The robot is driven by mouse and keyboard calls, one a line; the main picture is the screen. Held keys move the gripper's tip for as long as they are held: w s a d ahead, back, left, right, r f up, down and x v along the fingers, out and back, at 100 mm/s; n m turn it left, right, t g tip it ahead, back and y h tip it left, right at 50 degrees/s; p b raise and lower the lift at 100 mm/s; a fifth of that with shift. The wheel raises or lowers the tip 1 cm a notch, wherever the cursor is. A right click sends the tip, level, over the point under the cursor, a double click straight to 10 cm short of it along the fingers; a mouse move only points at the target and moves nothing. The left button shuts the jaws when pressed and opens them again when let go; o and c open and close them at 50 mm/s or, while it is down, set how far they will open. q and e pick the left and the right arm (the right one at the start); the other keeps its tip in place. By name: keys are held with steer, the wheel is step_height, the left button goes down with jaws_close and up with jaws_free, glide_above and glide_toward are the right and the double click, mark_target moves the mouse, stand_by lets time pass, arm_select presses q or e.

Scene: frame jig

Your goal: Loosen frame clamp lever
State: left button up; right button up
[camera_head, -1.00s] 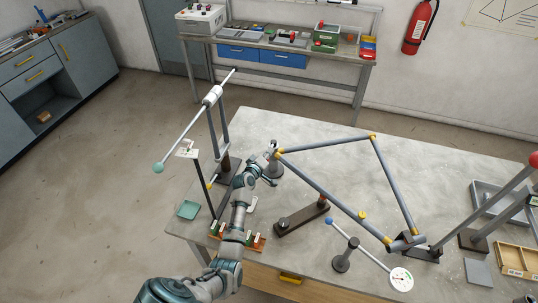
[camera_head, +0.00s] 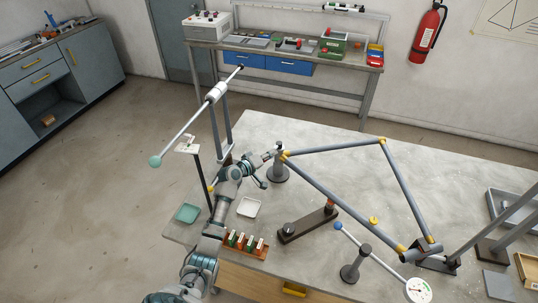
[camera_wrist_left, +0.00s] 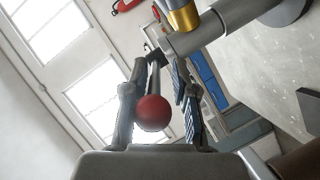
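The bicycle-like tube frame (camera_head: 328,188), grey with yellow joints, lies above the table on a stand (camera_head: 279,172) at its left corner. My left gripper (camera_head: 268,156) is at that corner, small and partly merged with the clamp in the head view. In the left wrist view, a red ball knob (camera_wrist_left: 153,113) on a thin lever rod (camera_wrist_left: 154,78) lies between the two fingers of my left gripper (camera_wrist_left: 159,72). The fingers are apart, with a visible gap between the knob and the right finger. A grey tube with a yellow collar (camera_wrist_left: 183,17) is just beyond the fingertips. My right gripper is out of view.
A long pole with a green ball (camera_head: 155,161) rises left of my arm. A white tray (camera_head: 248,207), a rack of coloured pieces (camera_head: 244,245) and a dial gauge (camera_head: 419,290) are on the table (camera_head: 300,135). Bare tabletop lies behind the frame.

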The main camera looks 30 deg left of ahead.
arm_select(q)
steer(key=shift+o, duration=0.3)
steer(key=shift+a+r, duration=0.1)
steer(key=shift+r, duration=0.15)
step_height(320, 180, up, 9)
steer(key=shift+w+f, duration=0.1)
steer(key=shift+f, duration=0.1)
steer(key=shift+r, duration=0.45)
steer(key=shift+f, duration=0.1)
